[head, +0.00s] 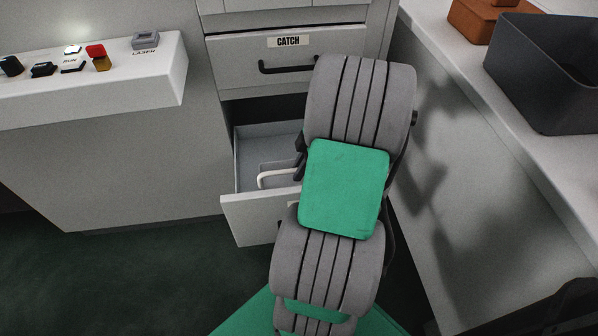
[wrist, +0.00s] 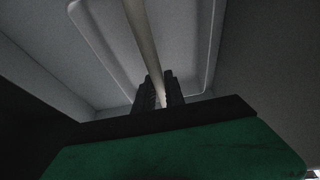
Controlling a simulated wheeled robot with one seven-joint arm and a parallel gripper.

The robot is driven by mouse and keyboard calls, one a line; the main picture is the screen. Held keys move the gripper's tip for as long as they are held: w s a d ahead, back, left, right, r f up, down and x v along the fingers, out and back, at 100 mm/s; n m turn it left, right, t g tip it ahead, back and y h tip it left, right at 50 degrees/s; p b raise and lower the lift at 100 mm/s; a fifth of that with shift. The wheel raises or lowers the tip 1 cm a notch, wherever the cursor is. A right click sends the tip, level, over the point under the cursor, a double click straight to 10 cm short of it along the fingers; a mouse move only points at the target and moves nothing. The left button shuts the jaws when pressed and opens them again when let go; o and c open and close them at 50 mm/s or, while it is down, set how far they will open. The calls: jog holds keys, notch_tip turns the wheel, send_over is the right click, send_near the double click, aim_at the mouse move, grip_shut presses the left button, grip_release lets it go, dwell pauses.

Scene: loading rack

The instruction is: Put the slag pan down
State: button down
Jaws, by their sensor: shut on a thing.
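The slag pan (head: 281,168) is a shallow grey tray with a pale bar handle, partly hidden behind my arm in the head view. It shows within the walls of the open lower drawer (head: 258,215). The wrist view shows the pan (wrist: 190,45) large, with its raised rim and the pale handle running over it. My gripper (wrist: 161,88) is shut on that handle, one dark finger on each side. My arm hides the gripper in the head view. I cannot tell whether the pan touches the drawer floor.
A shut drawer labelled CATCH (head: 288,62) is above the open one. A white control panel (head: 100,85) with buttons stands at left. At right, a counter (head: 445,40) carries a dark open bin (head: 545,85) and an orange-brown block (head: 480,22). The floor at left is clear.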

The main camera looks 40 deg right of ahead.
jog(key=shift+r, duration=0.1)
jog(key=c, duration=1.4)
grip_release()
jog(key=shift+r, duration=0.15)
jog(key=p+v, duration=0.3)
jog(key=v, duration=0.8)
jog(key=shift+d+r+p, duration=0.2)
jog(key=shift+r+p, duration=0.1)
jog(key=shift+p, duration=0.1)
jog(key=shift+s, duration=0.1)
